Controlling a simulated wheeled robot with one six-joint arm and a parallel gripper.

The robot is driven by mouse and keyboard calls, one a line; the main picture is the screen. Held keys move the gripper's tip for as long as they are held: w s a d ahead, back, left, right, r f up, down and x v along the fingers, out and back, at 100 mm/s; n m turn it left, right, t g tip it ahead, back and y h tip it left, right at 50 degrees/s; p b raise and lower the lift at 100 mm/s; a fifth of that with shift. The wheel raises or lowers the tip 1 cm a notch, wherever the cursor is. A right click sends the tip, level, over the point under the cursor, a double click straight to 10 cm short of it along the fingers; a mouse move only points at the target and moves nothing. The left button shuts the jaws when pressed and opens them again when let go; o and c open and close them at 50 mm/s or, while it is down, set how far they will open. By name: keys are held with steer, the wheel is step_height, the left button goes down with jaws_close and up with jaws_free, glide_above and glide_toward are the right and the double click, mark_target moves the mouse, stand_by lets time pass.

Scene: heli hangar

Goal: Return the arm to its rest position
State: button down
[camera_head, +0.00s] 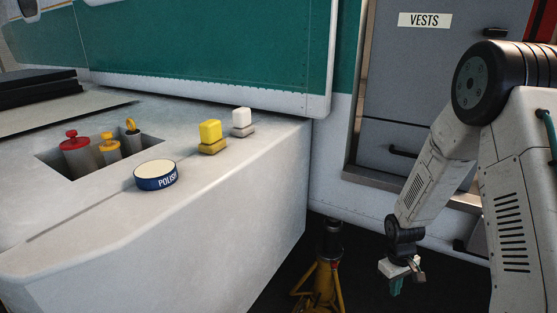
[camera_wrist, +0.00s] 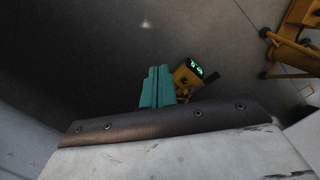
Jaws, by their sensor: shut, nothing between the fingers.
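My arm (camera_head: 440,160) is on the right side of the head view, bent at the elbow with its forearm slanting down to the left. My gripper (camera_head: 397,290) hangs below it over the dark floor, pointing down. In the wrist view the teal fingers (camera_wrist: 157,86) are together with nothing between them. The gripper touches nothing that I can see.
A pale counter (camera_head: 240,180) on the left carries a polish tin (camera_head: 156,176), a yellow block (camera_head: 210,134), a white block (camera_head: 241,120) and a recess with red and yellow-topped items. A yellow stand (camera_head: 322,280) is left of my gripper. Grey drawers (camera_head: 415,85) stand behind.

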steer(key=s+a+r+m+t, duration=0.1)
steer(key=s+a+r, duration=0.1)
steer(key=s+r, duration=0.6)
steer(key=s+a+r+m+t, duration=0.1)
steer(key=s+a+r+m, duration=0.1)
steer(key=s+r, duration=0.7)
steer(key=s+a+r+m+t, duration=0.1)
steer(key=s+a+r, duration=0.2)
steer(key=s+r, duration=0.6)
step_height(320, 180, up, 11)
steer(key=shift+a+f+y, duration=0.1)
steer(key=shift+a+y, duration=0.05)
steer(key=shift+y, duration=0.25)
